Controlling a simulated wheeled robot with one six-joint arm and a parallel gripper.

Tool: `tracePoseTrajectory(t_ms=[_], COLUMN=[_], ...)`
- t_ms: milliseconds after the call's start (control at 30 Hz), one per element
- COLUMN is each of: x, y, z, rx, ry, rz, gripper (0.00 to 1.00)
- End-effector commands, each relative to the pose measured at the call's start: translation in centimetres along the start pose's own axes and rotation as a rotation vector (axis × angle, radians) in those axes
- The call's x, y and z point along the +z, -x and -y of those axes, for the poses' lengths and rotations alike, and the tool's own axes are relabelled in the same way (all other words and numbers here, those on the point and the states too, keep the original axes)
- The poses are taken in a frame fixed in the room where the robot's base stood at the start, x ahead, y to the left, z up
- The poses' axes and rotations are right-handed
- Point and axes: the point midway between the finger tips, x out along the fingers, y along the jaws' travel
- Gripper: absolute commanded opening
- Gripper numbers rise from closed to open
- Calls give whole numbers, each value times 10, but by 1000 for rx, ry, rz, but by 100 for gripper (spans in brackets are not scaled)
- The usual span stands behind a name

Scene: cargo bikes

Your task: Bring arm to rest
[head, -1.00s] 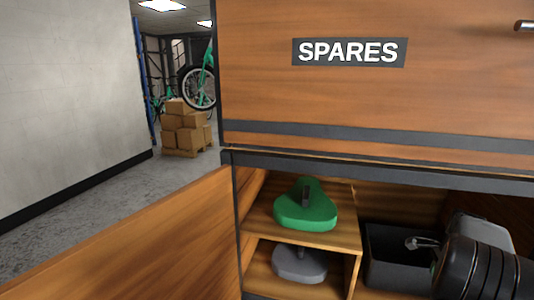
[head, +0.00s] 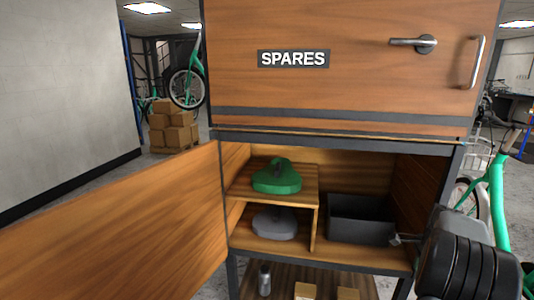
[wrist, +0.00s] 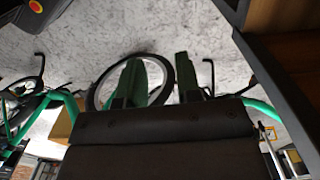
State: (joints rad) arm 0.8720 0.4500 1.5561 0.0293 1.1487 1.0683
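My arm shows at the lower right of the head view. My gripper (head: 399,240) is at the right front edge of the open cabinet (head: 441,155), near the black bin. In the wrist view my gripper (wrist: 162,76) has its two fingers apart with nothing between them. A green saddle (head: 277,178) lies on the upper wooden shelf. A grey saddle (head: 273,223) lies in the space below it. Part of my gripper is hidden behind my wrist in the head view.
The cabinet door (head: 120,225) stands open to the left. A black bin (head: 360,220) sits in the right compartment. A green bike (head: 497,200) stands at the right. Cardboard boxes (head: 172,125) are stacked at the back left. Small items sit on the low shelf.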

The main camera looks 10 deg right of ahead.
Motion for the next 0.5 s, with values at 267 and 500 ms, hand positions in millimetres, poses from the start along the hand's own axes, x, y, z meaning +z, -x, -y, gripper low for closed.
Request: tracePoseTrajectory(t_ms=[267, 500], x=[35, 85], y=[37, 85], z=[-1, -8], rx=[-19, -46], ry=[140, 345], rz=[-13, -32], gripper=[32, 32])
